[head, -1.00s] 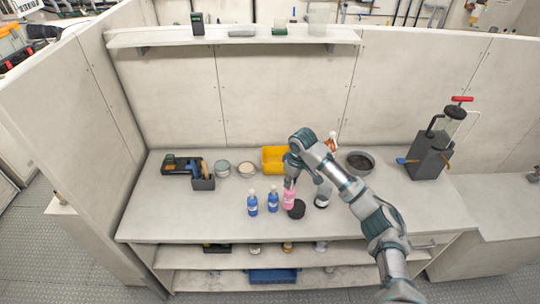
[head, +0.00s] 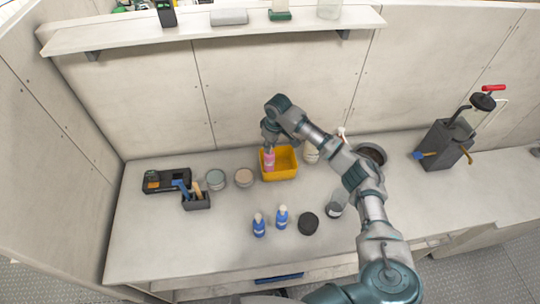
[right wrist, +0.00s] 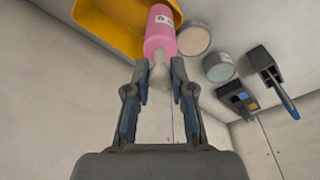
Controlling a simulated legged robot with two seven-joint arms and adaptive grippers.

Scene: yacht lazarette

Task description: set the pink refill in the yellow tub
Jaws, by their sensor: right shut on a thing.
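The pink refill (head: 268,160) is a small pink bottle with a pale neck. My right gripper (head: 268,141) is shut on its neck from above, and the right wrist view also shows the pink refill (right wrist: 160,34) hanging from the fingertips (right wrist: 160,68). The yellow tub (head: 284,173) stands near the back of the bench, and it also shows in the right wrist view (right wrist: 105,15). The bottle is at the left part of the tub's opening; I cannot tell whether its base touches the tub floor. My left gripper is not in view.
Two round tins (head: 244,178) stand left of the tub, and a pale bottle (head: 310,154) stands close on its right. Two blue bottles (head: 282,218) and a black disc (head: 308,223) are in front. A grey caddy (head: 196,202) stands further left. A shelf (head: 200,35) runs above.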

